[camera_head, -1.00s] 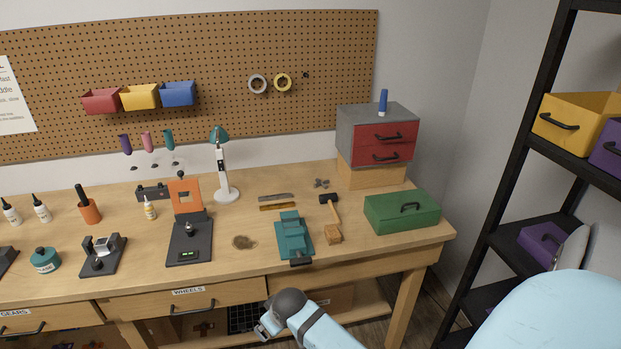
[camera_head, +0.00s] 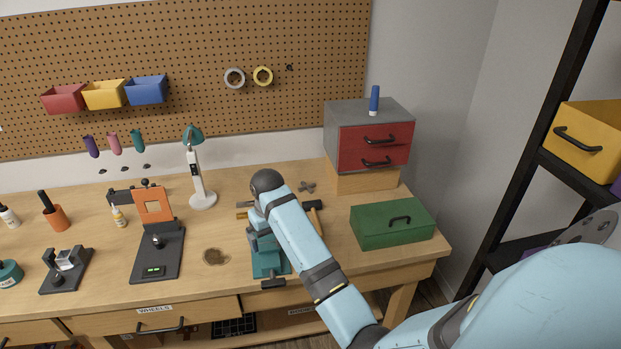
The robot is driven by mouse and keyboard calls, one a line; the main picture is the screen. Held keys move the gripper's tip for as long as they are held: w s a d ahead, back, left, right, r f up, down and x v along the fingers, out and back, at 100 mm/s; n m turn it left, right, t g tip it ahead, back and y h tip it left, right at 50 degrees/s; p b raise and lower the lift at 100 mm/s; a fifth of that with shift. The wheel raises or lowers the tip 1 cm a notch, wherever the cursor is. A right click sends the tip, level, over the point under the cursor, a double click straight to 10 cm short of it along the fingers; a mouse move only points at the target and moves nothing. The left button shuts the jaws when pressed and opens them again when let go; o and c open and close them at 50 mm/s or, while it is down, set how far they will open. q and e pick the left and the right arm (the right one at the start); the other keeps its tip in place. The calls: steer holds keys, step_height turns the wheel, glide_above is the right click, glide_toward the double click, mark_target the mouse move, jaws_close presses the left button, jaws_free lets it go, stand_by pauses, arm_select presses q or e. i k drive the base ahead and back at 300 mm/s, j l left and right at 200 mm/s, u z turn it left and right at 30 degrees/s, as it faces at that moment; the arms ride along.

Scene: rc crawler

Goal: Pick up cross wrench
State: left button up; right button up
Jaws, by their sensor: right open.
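The cross wrench (camera_head: 307,187) appears as a small grey cross-shaped piece lying flat on the workbench (camera_head: 330,262), toward the back, left of the drawer cabinet. My right gripper (camera_head: 257,214) is over the bench to the left of the wrench and nearer the front, apart from it. Its fingers are small and partly hidden by my own wrist and forearm, and they look open with nothing held. My left gripper is not in view.
A teal vise (camera_head: 268,262) stands below my right forearm. A hammer (camera_head: 316,218) is partly covered by the arm. A green toolbox (camera_head: 392,226) and the grey-red drawer cabinet (camera_head: 362,147) stand on the right.

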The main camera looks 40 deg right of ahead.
mark_target(305, 188)
steer(key=i+l, duration=0.15)
steer(key=l, duration=0.2)
steer(key=i+l, duration=0.15)
steer(key=l, duration=0.15)
steer(key=i+l, duration=0.2)
steer(key=l, duration=0.15)
steer(key=i+l, duration=0.15)
steer(key=l, duration=0.2)
steer(key=i+l, duration=0.15)
steer(key=l, duration=0.15)
